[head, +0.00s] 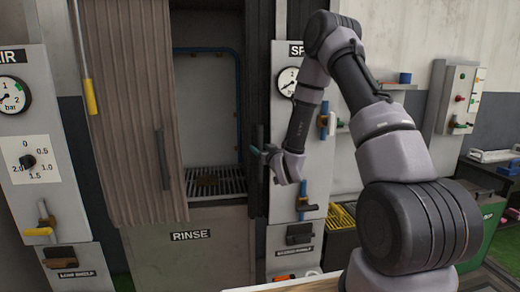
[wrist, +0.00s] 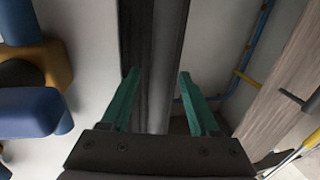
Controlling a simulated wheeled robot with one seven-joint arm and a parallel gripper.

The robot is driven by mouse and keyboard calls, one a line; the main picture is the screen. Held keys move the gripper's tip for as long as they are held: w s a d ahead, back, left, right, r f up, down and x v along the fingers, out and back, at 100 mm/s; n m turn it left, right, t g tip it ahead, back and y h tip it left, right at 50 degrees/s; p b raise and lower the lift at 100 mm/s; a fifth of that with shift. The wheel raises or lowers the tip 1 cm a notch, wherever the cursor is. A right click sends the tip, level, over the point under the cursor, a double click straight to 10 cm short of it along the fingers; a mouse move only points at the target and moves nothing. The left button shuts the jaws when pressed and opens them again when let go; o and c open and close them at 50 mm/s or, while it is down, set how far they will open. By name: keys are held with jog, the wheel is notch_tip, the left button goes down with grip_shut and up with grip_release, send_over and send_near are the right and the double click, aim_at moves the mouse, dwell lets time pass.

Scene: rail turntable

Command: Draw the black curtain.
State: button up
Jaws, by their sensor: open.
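The black curtain (head: 259,60) hangs bunched in a narrow upright strip at the right side of the rinse bay. A dark upright handle (head: 260,136) shows at its lower part. My gripper (head: 262,152) is at this handle's height, close to the strip. In the wrist view, my gripper (wrist: 157,88) has its green fingers apart, with dark upright material (wrist: 136,45) beyond and between them. I cannot tell whether the fingers stand around the handle or just short of it. Nothing is seen clamped.
A brown ribbed curtain (head: 135,100) with its own handle (head: 162,160) covers the bay's left part. A yellow-ended rod (head: 90,98) hangs before it. Panels with gauges and valves flank the bay; a blue-handled valve (head: 304,190) is just right of my gripper. The bay has a grate (head: 215,182).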

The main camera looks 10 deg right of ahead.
jog(key=shift+w+a, duration=0.1)
jog(key=shift+w, duration=0.4)
grip_shut()
dwell(1.2)
